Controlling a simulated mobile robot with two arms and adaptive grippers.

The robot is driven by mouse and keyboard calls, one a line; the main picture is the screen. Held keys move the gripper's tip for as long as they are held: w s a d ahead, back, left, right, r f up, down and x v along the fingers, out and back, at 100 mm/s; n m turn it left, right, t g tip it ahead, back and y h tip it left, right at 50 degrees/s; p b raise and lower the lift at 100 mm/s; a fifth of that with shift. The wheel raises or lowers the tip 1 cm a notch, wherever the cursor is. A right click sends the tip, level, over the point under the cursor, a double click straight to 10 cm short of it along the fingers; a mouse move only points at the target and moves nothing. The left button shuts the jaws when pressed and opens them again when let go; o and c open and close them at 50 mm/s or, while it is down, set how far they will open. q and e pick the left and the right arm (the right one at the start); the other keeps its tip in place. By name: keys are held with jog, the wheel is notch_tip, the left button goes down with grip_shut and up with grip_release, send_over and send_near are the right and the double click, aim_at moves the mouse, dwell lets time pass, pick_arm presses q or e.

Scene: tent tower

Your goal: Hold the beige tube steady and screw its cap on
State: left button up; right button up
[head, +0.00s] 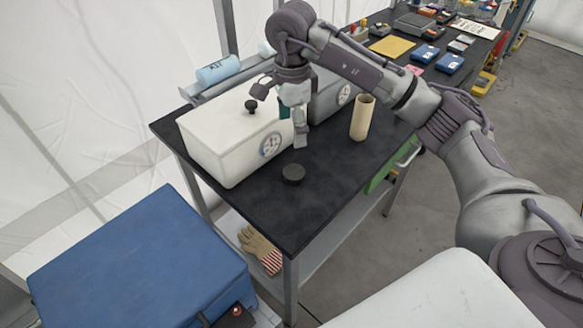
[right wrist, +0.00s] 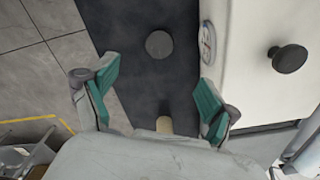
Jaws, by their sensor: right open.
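The beige tube (head: 361,120) stands upright on the black tabletop, its open top bare. In the right wrist view its upper part (right wrist: 164,125) shows at the bottom, partly hidden by the gripper body. A dark round cap (head: 293,175) lies flat on the table near its front edge, apart from the tube; it also shows in the right wrist view (right wrist: 159,44). My right gripper (head: 294,132) is above the table, left of the tube and behind the cap in the head view. Its teal-padded fingers (right wrist: 155,95) are spread and empty. My left gripper is not in view.
A white lidded box (head: 215,135) with a black knob and dial stands close left of the gripper, a grey box (head: 325,103) behind it. A blue case (head: 140,265) stands at front left. The black tabletop (head: 310,205) is clear around the cap.

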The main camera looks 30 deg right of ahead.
jog(key=p, duration=0.1)
send_over(293, 172)
jog(key=f, duration=0.7)
jog(key=shift+a+f, duration=0.2)
jog(key=shift+f, duration=0.7)
jog(key=shift+f+p, duration=0.1)
jog(key=shift+p, duration=0.25)
jog(key=f, duration=0.1)
jog(key=f+p, duration=0.1)
jog(key=f, duration=0.2)
jog(key=shift+d+f+p, duration=0.2)
jog(key=shift+d+p, duration=0.05)
jog(key=shift+p, duration=0.15)
jog(key=shift+f, duration=0.3)
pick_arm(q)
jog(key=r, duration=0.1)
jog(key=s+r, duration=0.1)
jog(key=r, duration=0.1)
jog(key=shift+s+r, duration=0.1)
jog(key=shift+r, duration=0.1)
pick_arm(e)
jog(key=c, duration=0.9)
